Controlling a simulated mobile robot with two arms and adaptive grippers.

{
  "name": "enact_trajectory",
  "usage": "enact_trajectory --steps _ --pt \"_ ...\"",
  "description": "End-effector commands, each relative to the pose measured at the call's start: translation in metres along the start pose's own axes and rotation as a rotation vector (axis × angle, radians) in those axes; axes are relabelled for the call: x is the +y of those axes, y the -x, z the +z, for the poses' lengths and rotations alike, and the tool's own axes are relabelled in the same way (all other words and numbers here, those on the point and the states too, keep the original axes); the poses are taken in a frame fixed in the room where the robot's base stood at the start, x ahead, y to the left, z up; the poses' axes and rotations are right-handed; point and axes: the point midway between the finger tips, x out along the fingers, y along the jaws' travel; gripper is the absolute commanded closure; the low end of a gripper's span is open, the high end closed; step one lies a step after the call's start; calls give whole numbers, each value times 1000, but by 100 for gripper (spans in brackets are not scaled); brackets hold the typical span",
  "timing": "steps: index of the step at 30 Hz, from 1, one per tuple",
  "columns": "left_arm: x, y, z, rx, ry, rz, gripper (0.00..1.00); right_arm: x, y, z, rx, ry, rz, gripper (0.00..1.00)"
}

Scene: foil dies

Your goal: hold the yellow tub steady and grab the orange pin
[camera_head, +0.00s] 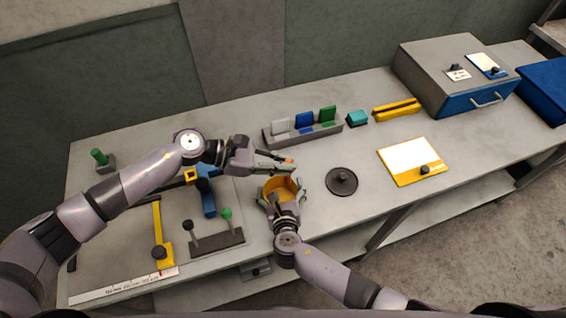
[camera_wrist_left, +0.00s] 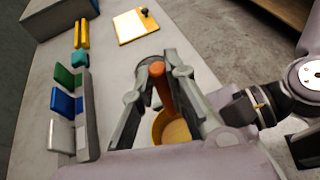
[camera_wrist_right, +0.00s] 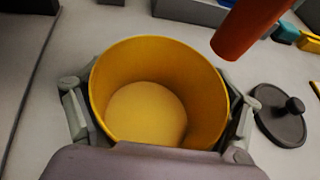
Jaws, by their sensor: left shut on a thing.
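The yellow tub (camera_head: 272,187) stands open-topped on the grey bench near its front edge. In the right wrist view the tub (camera_wrist_right: 150,110) looks empty inside. My right gripper (camera_head: 283,198) has one finger against each side of the tub. My left gripper (camera_head: 285,165) is above the tub, shut on the orange pin (camera_wrist_left: 163,88). The pin's lower end (camera_wrist_right: 238,38) shows in the right wrist view, over the tub's far right rim. Its middle is partly hidden by the fingers in the head view.
A dark round lid with a knob (camera_head: 342,181) lies right of the tub. Behind stands a rack (camera_head: 300,137) with white, blue and green plates. A yellow-edged board (camera_head: 410,160) lies farther right.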

Motion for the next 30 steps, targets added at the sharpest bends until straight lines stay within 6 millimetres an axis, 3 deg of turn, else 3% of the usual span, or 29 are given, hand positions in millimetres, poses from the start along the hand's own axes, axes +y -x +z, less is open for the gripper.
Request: enact_trajectory --steps 5,17,22,30 --pt "0 0 0 -1 0 0 100 1 0 3 -5 -2 1 0" --pt "0 0 1 -1 0 0 100 1 3 5 -8 -3 2 0" --pt "0 0 1 -1 0 0 100 1 26 3 -6 -3 3 0" --pt "0 0 1 -1 0 0 100 1 84 3 -5 -3 3 0"
